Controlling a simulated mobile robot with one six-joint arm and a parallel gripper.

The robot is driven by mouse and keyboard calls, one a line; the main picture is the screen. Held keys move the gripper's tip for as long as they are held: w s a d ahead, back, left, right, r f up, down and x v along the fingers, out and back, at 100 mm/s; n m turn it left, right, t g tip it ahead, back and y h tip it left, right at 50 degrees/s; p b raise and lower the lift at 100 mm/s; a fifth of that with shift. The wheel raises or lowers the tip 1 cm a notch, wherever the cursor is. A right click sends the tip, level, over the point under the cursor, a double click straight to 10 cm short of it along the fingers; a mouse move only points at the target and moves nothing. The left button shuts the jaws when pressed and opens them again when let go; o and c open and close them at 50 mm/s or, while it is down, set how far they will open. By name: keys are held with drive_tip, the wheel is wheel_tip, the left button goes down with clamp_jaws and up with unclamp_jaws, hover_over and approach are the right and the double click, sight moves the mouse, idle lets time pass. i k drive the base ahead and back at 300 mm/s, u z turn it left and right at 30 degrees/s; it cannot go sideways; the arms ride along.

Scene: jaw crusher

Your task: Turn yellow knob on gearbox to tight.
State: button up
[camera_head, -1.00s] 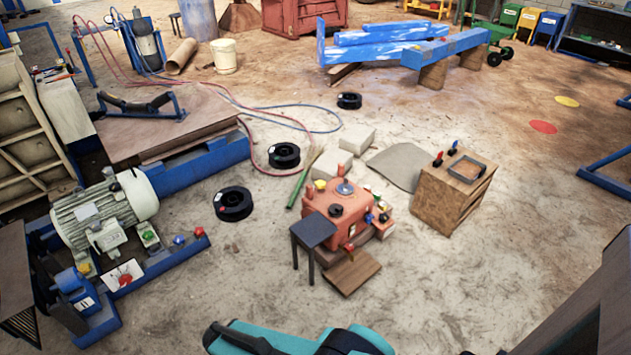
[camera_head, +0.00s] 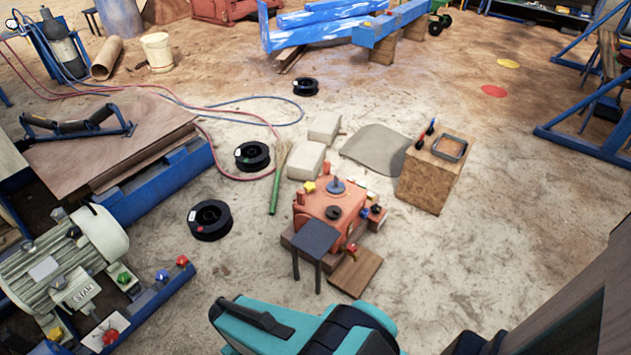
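The gearbox (camera_head: 325,207) is a red-orange housing on a low base in the middle of the floor. A yellow knob (camera_head: 309,187) sits at its upper left corner. Other small fittings show on it: a dark cap, a grey disc on top, and red, blue and yellowish parts on its right side. The knob is too small to tell its setting. Part of my teal and black arm shows at the bottom centre, in front of and well apart from the gearbox. My gripper's fingers are not in view.
A dark stool (camera_head: 314,239) stands close in front of the gearbox, with a wooden board (camera_head: 355,272) beside it. A wooden box (camera_head: 431,178) stands to the right. Black spools (camera_head: 210,219) and a green-handled broom (camera_head: 277,185) lie left. Open floor lies right.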

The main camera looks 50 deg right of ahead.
sight(310, 187)
drive_tip(key=z, duration=0.55)
drive_tip(key=i, duration=0.5)
drive_tip(key=z, duration=0.65)
drive_tip(key=i, duration=0.5)
drive_tip(key=z, duration=0.2)
